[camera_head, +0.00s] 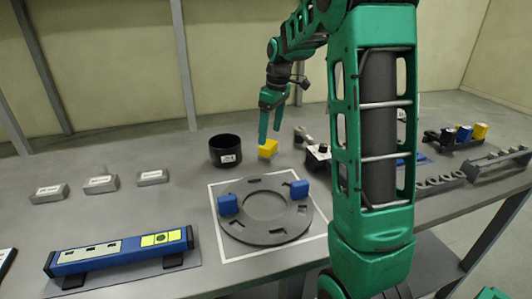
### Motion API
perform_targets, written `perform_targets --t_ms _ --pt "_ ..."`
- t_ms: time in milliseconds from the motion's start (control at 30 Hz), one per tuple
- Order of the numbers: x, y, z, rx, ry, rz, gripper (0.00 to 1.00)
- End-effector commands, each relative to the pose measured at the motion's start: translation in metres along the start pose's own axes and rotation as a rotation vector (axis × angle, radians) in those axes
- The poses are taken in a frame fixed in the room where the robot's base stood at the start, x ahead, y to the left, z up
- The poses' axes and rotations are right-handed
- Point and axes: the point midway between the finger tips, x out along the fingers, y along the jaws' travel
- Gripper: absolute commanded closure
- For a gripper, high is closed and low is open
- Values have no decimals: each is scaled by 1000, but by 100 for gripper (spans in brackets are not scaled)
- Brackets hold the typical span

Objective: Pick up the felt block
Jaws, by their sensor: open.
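A small yellow block (267,149), likely the felt block, sits on the grey table just behind the turret plate and right of a black cup. No label on it can be read. My green gripper (270,136) points down with its fingers parted, just above and beside the yellow block. The fingers are empty; whether they touch the block cannot be told. The round grey turret plate (234,208) lies inside a white square outline, with one blue block (228,204) on its left and another (299,190) on its right.
A black labelled cup (225,150) stands close left of the yellow block. Several grey labelled blocks (101,184) sit at left. A blue level-like bar (120,250) lies at front left. Grey racks (437,181) are at right. My arm hides part of the table.

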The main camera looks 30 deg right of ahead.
Motion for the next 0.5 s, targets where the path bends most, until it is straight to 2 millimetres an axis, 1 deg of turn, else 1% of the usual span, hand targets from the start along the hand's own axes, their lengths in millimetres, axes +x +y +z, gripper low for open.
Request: perform_targets --t_ms 33,100,267,500 --pt "6 0 0 0 -2 -2 23" --pt "11 -1 0 0 -1 -1 23" --pt "20 -1 0 0 -1 -1 23" --pt "53 -3 0 0 -2 -1 23"
